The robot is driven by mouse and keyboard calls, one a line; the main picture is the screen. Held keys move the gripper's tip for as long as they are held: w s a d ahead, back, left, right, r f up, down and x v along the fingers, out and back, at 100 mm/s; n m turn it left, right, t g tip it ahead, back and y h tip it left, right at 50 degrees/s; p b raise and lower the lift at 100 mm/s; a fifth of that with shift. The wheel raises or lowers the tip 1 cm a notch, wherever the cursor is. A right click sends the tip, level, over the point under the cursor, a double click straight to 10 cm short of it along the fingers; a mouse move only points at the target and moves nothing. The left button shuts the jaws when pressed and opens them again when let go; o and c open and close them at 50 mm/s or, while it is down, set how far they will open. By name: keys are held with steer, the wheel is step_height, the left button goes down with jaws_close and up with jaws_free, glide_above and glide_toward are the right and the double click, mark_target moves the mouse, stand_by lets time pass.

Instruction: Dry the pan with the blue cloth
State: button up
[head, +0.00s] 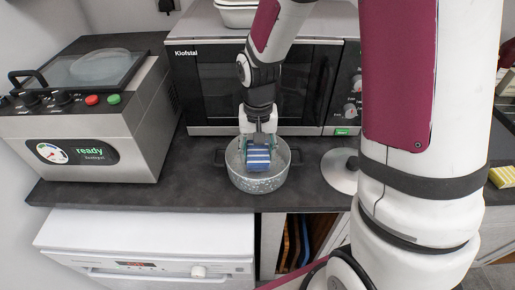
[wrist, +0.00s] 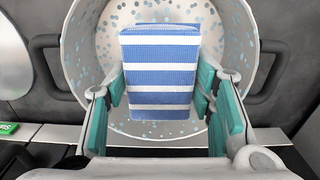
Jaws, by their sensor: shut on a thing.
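The pan (head: 259,183) is a grey speckled pot with two dark side handles, standing on the dark counter below the microwave. It also shows in the wrist view (wrist: 82,62), with bluish spots on its inside. The blue cloth (head: 258,158) is a folded, blue-and-white striped block, seen from above in the wrist view (wrist: 160,75). My gripper (wrist: 160,98) has its teal-padded fingers on both sides of the cloth and is shut on it. In the head view my gripper (head: 258,140) points down into the pan. Whether the cloth touches the pan's bottom cannot be told.
A microwave (head: 265,85) stands directly behind the pan. A grey machine (head: 90,120) with a lid stands at left. A round metal lid (head: 340,170) lies right of the pan. A yellow sponge (head: 502,176) is at far right. Bare counter lies left of the pan.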

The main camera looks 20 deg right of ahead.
mark_target(258, 161)
steer(key=shift+f+b, duration=1)
steer(key=shift+f, duration=1)
steer(key=shift+a, duration=0.1)
steer(key=shift+a, duration=0.85)
steer(key=shift+d+p, duration=0.3)
steer(key=shift+d, duration=0.95)
steer(key=shift+s+d+f, duration=0.1)
steer(key=shift+d+f, duration=0.05)
steer(key=shift+d, duration=0.5)
steer(key=shift+r+p, duration=3.65)
steer(key=shift+r, duration=3.45)
